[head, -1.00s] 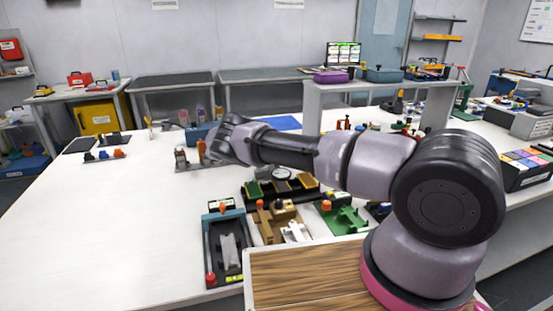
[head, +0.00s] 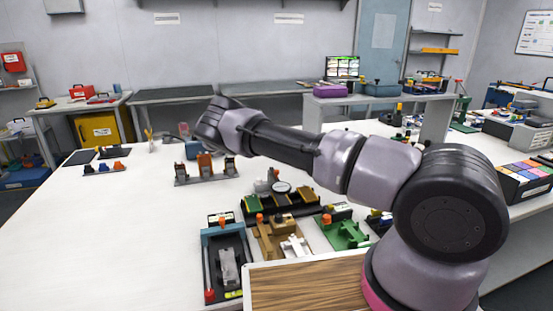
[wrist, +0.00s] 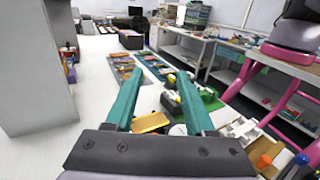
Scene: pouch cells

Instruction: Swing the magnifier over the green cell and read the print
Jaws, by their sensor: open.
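A round pale disc with a dark rim (head: 281,187) sits on a black stand among fixtures at the middle of the table; it may be the magnifier, but I cannot tell for sure. A small green block (head: 252,203) lies to its left; I cannot tell whether it is the green cell. No print is readable. My gripper's fingers are hidden in the head view, where my wrist is raised above the table, left of the disc. In the wrist view my gripper (wrist: 163,72) is open, its two teal fingers apart with nothing held between them.
A dark fixture with orange and grey blocks (head: 205,170) stands below my wrist. A blue-and-black fixture (head: 225,262), a tan one (head: 277,240) and a green one (head: 344,232) stand in front.

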